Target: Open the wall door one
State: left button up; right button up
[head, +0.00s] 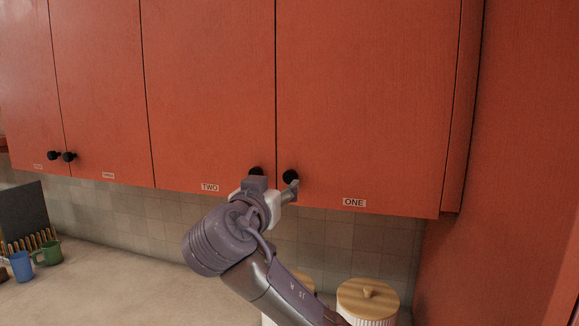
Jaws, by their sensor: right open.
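Wall door one (365,100) is the red-orange cupboard door at the right, with a label reading ONE (354,202) at its lower edge. It looks shut. Its round black knob (290,177) is at its lower left corner. My right gripper (280,183) is raised in front of the cupboard's lower edge, open, with a finger close to the knob; I cannot tell whether they touch. Door two (210,90), labelled TWO, is just left, and its black knob (256,171) is partly hidden behind my gripper. My left gripper is not in view.
Below is a pale counter (120,285) with a tiled wall behind it. A white canister with a wooden lid (367,298) stands under door one, another partly behind my arm. A blue cup (21,266) and a green mug (47,254) stand far left. A tall red panel (510,160) bounds the right side.

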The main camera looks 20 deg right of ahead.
aim_at(289, 177)
jog(key=p+x, duration=0.3)
jog(key=x, duration=0.4)
jog(key=shift+d+r, duration=0.15)
jog(key=shift+d, duration=0.05)
jog(key=shift+w+d+p, duration=0.15)
jog(key=shift+w+p, duration=0.2)
jog(key=shift+w+d+f, duration=0.2)
jog(key=shift+w+d, duration=0.05)
jog(key=shift+w, duration=0.15)
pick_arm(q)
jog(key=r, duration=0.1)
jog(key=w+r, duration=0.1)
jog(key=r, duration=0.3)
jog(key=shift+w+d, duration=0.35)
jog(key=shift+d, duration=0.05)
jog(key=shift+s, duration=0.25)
pick_arm(e)
grip_shut()
